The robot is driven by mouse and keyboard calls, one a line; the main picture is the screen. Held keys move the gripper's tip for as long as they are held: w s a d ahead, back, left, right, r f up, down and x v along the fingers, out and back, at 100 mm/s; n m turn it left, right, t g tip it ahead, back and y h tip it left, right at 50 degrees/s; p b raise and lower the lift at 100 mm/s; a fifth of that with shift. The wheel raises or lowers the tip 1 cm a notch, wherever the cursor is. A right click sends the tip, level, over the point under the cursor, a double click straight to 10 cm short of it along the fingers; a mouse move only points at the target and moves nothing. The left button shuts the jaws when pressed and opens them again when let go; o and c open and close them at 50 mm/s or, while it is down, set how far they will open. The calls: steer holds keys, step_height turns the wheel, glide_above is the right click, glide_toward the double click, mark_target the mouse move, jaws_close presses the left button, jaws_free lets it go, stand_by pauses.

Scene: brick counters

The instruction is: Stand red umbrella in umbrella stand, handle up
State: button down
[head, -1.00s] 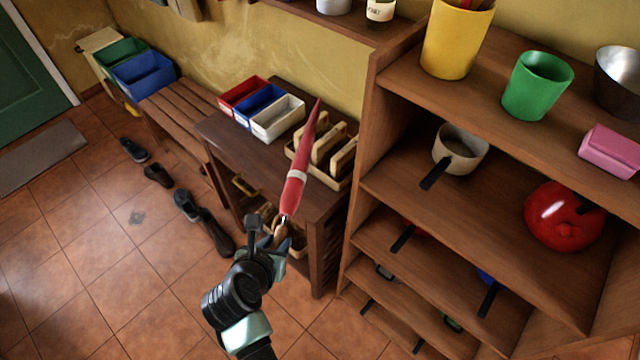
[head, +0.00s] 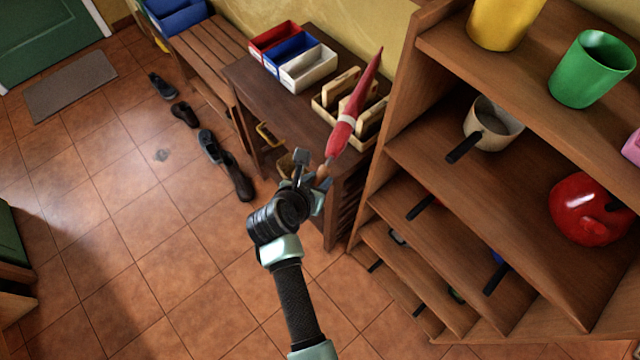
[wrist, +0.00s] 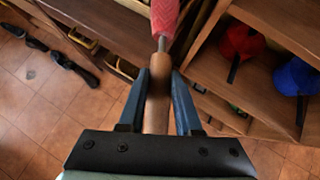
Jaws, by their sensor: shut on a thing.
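The red umbrella (head: 354,109) is furled, with a pale band around it. It points up and to the right in the head view, its tip far from my gripper. My gripper (head: 318,181) is shut on its brown wooden handle. In the wrist view the handle (wrist: 158,85) lies between the two fingers of my gripper (wrist: 159,92), and the red cloth (wrist: 164,16) begins beyond a short metal shaft. The umbrella is in the air, in front of the dark wooden table. I cannot make out an umbrella stand in these frames.
A dark table (head: 262,88) holds red, blue and white bins (head: 309,69) and a wooden crate. A shelf unit (head: 400,100) with pots and cups stands close on the right. Shoes (head: 238,177) lie left of the table. The tiled floor (head: 130,220) at left is largely clear.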

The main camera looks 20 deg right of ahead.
steer(key=shift+f, duration=1.95)
